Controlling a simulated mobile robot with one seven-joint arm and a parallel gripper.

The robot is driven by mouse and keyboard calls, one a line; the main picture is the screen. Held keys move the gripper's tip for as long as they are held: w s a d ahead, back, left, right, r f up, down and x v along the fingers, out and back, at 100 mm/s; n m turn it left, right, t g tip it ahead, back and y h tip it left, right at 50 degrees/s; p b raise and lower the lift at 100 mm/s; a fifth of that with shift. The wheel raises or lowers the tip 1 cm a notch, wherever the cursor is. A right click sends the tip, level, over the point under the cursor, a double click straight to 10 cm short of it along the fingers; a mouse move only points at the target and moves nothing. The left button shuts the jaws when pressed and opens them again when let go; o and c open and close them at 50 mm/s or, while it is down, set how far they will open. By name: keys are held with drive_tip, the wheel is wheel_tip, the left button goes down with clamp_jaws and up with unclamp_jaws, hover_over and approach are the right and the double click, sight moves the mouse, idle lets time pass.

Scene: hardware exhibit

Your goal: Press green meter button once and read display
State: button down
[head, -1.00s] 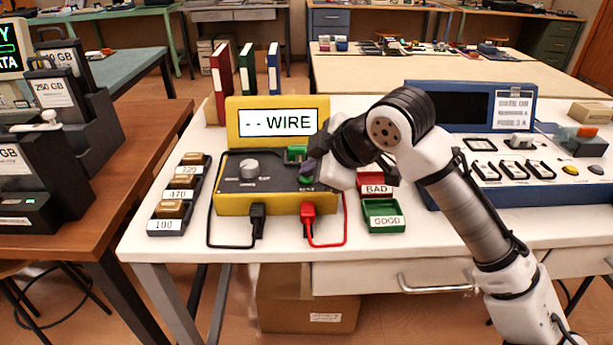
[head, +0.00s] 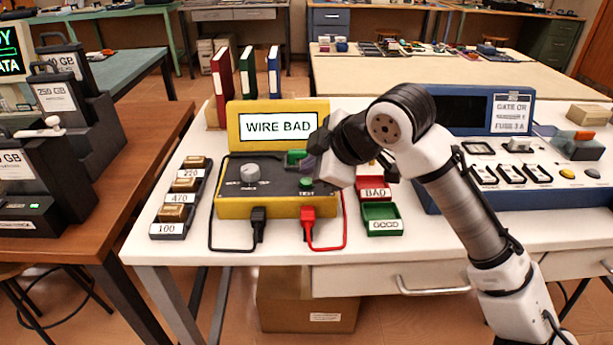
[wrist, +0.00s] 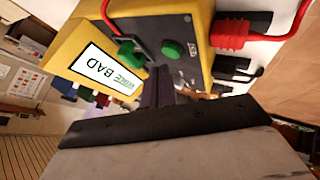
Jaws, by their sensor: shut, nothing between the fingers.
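The yellow meter (head: 230,205) stands on the white table, and its display (head: 278,125) reads "WIRE BAD". The same words show sideways on the display in the wrist view (wrist: 105,70). The round green button (head: 306,183) is on the dark panel above the word "TEST"; it also shows in the wrist view (wrist: 172,50). My gripper (head: 311,160) is shut and empty, above and behind the button in the head view, apart from it. Its dark fingers (wrist: 158,88) show in the wrist view. A green holder (head: 295,158) on the panel is partly hidden by my gripper.
A grey knob (head: 250,172) is left on the panel. Black (head: 258,222) and red (head: 307,222) plugs with leads sit at the front. Red "BAD" (head: 374,193) and green "GOOD" (head: 382,226) trays lie right. Labelled blocks (head: 173,213) lie left. A blue console (head: 560,195) stands right.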

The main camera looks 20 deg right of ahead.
sight(312, 188)
wheel_tip(312, 188, up, 5)
drive_tip(key=p, duration=0.4)
drive_tip(key=shift+s+f, duration=0.1)
idle(0.9)
